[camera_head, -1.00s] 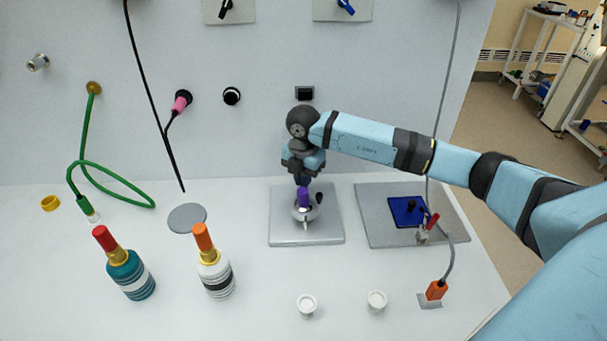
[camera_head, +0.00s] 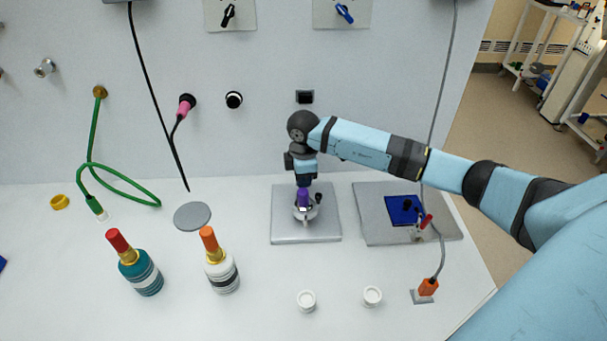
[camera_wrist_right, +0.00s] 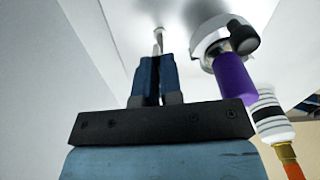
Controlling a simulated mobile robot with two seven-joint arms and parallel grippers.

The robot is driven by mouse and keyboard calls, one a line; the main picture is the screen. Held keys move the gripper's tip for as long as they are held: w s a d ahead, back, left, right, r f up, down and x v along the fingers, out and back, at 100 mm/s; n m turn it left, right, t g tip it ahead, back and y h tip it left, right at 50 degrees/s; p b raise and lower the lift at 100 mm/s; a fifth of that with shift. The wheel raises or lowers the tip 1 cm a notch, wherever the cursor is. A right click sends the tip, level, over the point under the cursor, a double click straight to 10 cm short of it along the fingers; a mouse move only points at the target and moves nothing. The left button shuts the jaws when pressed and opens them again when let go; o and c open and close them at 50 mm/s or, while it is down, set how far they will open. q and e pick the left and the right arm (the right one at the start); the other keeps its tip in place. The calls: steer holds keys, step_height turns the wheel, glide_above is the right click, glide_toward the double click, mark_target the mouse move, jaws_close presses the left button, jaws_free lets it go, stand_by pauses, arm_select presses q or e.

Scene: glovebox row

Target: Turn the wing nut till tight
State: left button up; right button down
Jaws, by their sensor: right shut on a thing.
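A round silver fixture (camera_head: 311,213) with a purple handle (camera_head: 302,196) and a black knob (camera_head: 319,196) stands on a grey plate (camera_head: 290,232). In the right wrist view, the fixture (camera_wrist_right: 207,45) and purple handle (camera_wrist_right: 235,78) are right of my fingers. My right gripper (camera_head: 303,182) points down just behind the handle. In the right wrist view, its dark blue fingers (camera_wrist_right: 154,60) are close together on the wing nut, mostly hidden between them. A thin silver stud (camera_wrist_right: 158,40) shows past the fingertips. My left gripper is out of view.
A second grey plate (camera_head: 385,230) with a blue square (camera_head: 402,208) lies to the right. A teal bottle (camera_head: 146,277) and a white striped bottle (camera_head: 222,277) stand front left. White cups (camera_head: 306,301) sit in front. A green hose (camera_head: 125,184) hangs at left.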

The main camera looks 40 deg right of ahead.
steer(key=shift+r+m, duration=0.15)
steer(key=shift+m, duration=0.25)
steer(key=shift+m+p, duration=0.3)
steer(key=shift+m, duration=0.1)
steer(key=c, duration=1.3)
jaws_free()
steer(key=shift+r, duration=0.25)
step_height(320, 180, up, 13)
steer(key=shift+r+b, duration=0.1)
steer(key=shift+b, duration=0.35)
